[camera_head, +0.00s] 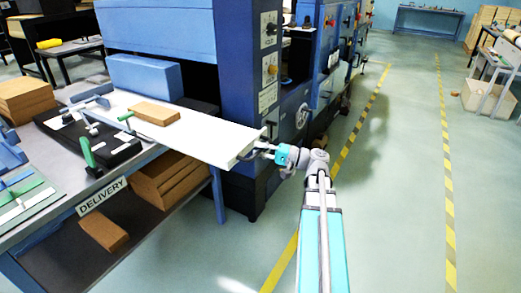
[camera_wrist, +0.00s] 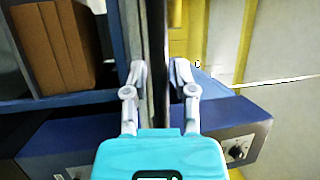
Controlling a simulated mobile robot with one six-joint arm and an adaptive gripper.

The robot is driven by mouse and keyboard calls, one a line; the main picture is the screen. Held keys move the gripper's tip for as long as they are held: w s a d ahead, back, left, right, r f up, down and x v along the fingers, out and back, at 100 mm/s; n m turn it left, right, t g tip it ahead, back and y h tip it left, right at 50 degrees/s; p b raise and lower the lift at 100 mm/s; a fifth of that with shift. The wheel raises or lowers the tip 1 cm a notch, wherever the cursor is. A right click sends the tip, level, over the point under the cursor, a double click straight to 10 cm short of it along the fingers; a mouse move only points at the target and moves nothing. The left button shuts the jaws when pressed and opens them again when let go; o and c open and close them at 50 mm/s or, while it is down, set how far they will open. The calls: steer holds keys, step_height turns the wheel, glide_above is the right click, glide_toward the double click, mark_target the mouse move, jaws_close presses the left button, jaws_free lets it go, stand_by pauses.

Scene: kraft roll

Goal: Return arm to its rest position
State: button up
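My arm reaches forward from the bottom of the head view, and my gripper (camera_head: 268,150) is at the near right end of a long white board (camera_head: 205,139). In the wrist view, my gripper (camera_wrist: 159,75) has its two fingers spread apart. A thin dark upright edge (camera_wrist: 157,60) runs between them, with a small gap showing at the right finger. I cannot tell whether the fingers touch it. In the head view the contact between gripper and board end is too small to make out.
A brown kraft block (camera_head: 154,113) lies on the board. A blue machine (camera_head: 245,80) stands close behind and left of my gripper. The delivery table (camera_head: 103,198) holds tools at left, with brown stacks (camera_head: 170,180) below. Open floor (camera_head: 400,170) lies right.

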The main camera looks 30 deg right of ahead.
steer(key=shift+o, duration=0.4)
steer(key=shift+s+a, duration=0.1)
steer(key=shift+a, duration=0.05)
steer(key=shift+s, duration=0.1)
steer(key=shift+a, duration=0.1)
steer(key=shift+s, duration=0.1)
